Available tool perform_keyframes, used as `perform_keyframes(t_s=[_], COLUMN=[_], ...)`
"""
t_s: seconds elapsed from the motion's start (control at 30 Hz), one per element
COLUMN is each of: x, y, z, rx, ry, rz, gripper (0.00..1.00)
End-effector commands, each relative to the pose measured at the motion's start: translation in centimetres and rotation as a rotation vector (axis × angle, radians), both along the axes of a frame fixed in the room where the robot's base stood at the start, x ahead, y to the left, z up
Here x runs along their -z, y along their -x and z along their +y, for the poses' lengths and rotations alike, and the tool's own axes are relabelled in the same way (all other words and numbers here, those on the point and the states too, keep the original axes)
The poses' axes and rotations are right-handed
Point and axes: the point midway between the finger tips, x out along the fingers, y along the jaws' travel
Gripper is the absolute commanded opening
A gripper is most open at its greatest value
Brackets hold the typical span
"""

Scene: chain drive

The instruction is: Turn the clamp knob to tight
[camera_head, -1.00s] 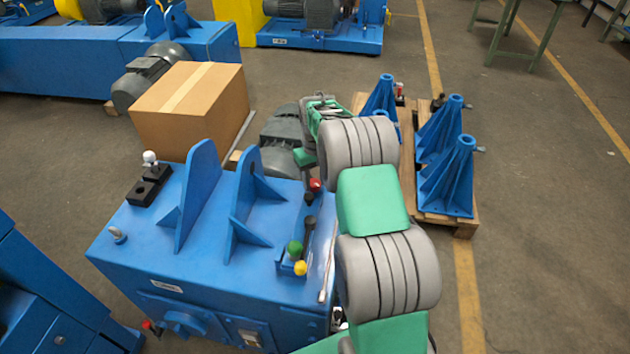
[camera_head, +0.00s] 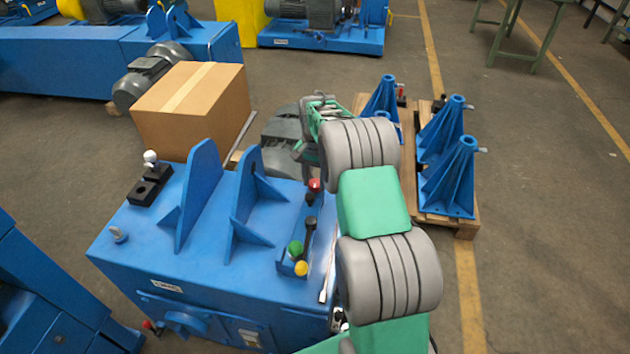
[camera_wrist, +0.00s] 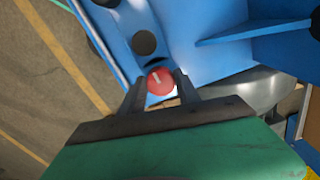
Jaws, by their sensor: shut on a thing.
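The red knob (camera_wrist: 160,82) with a white line on its face, which I take for the clamp knob, sits between my fingertips in the wrist view. Its white line runs nearly up and down there, tilted slightly. The knob also shows in the head view (camera_head: 314,185), at the far end of the control strip on the blue machine. My gripper (camera_wrist: 159,86) is shut on it, one finger on each side. In the head view my wrist hides part of the gripper. I see no readable tight mark.
Beside the knob on the strip stand a black lever (camera_head: 309,228), a green knob (camera_head: 295,248) and a yellow knob (camera_head: 301,268). Upright blue plates (camera_head: 246,205) rise to the left. A cardboard box (camera_head: 190,105) and grey motor (camera_head: 280,140) stand behind.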

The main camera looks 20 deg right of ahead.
Motion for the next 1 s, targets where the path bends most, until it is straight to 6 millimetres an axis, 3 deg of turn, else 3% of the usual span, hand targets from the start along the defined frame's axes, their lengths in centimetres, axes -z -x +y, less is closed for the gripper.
perform_keyframes(t_s=[0.73, 0.77, 1.0], x=[0.01, 0.01, 0.01], y=[-0.01, -0.01, -0.01], z=[0.11, 0.11, 0.07], rx=[0.091, 0.091, 0.091], ry=[-0.001, -0.001, -0.001], rz=[0.001, 0.001, 0.001], gripper=[0.0, 0.41, 0.6])
